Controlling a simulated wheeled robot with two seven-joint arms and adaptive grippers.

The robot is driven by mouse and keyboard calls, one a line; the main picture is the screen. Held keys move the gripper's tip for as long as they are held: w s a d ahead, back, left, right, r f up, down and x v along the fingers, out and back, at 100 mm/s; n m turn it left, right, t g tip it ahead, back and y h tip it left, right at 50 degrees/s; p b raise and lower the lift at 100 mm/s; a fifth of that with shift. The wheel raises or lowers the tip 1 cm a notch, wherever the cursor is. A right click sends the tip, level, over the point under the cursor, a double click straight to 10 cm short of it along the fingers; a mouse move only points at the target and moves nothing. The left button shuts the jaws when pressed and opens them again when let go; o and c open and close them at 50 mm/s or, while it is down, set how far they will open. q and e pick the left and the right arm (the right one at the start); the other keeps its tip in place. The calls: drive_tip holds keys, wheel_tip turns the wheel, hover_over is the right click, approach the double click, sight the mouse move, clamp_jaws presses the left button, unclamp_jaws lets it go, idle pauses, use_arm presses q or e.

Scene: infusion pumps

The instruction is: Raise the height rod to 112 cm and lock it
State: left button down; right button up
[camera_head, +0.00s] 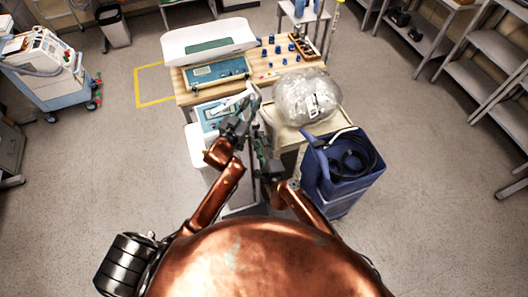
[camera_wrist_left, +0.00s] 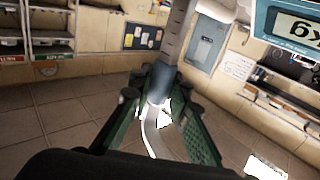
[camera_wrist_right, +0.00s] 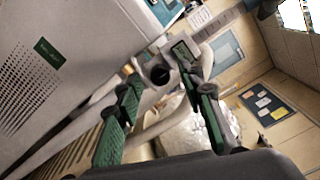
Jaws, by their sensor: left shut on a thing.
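The height rod (camera_wrist_left: 176,28) is a grey bar with marks, rising from a blue-grey sleeve (camera_wrist_left: 159,82) in the left wrist view. My left gripper (camera_head: 241,112) is shut on this sleeve, one green-padded finger on each side. In the right wrist view a pale grey housing (camera_wrist_right: 150,58) carries a dark round knob (camera_wrist_right: 160,74) and a small display (camera_wrist_right: 184,51) too small to read. My right gripper (camera_wrist_right: 167,90) is open, its fingers either side of the knob and apart from it. In the head view my right gripper (camera_head: 260,145) is lower, and the arms hide most of the rod.
A scale panel marked kg (camera_wrist_left: 296,26) is close by. A wooden table (camera_head: 262,82) holds a baby scale (camera_head: 209,42) and blue parts. A clear bag (camera_head: 307,97) lies on a cart to the right, beside a blue bin (camera_head: 339,185) with a black hose.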

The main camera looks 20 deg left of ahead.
drive_tip(key=v, duration=1.1)
use_arm(q)
drive_tip(key=c, duration=1.7)
unclamp_jaws()
drive_tip(key=shift+c, duration=0.2)
drive_tip(key=s+a, duration=0.1)
drive_tip(key=s, duration=1.1)
drive_tip(key=shift+a, duration=0.35)
